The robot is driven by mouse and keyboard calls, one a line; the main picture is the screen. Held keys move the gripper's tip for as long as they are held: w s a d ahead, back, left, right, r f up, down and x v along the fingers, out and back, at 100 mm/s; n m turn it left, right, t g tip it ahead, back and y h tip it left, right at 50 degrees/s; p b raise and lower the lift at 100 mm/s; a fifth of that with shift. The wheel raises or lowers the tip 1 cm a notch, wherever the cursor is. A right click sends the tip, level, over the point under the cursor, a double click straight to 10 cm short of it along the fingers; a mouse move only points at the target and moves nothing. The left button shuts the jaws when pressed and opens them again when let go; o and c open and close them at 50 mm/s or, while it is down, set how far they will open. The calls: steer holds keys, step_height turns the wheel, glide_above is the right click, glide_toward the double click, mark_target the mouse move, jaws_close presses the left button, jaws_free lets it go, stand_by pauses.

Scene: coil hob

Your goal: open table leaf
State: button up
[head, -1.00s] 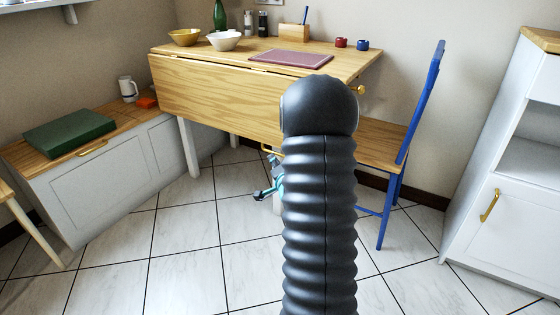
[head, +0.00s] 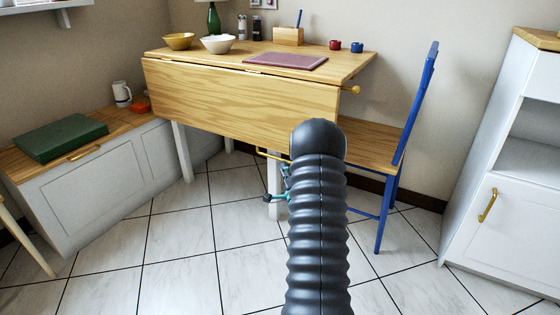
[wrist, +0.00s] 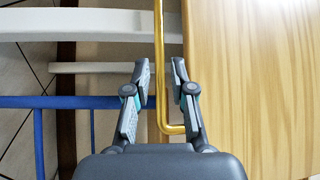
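The wooden table leaf (head: 230,98) hangs down along the front of the table (head: 215,50). Its pale wood fills the right of the wrist view (wrist: 255,80). A brass bar handle (head: 270,154) sits at the leaf's lower edge, partly hidden behind my arm. In the wrist view the handle (wrist: 159,45) runs between the two fingers of my gripper (wrist: 161,70), with a gap showing on each side. My gripper is open around the handle. In the head view my gripper (head: 278,190) is small and partly hidden by my arm.
Two bowls, a green bottle (head: 214,20) and a purple board (head: 286,61) stand on the tabletop. A blue chair (head: 414,110) with a wooden seat is at the right of the table. A low cabinet (head: 100,170) stands left, a white cupboard (head: 500,190) right. Tiled floor in front is clear.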

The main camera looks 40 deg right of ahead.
mark_target(281, 160)
steer(key=shift+x, duration=3.05)
jaws_close()
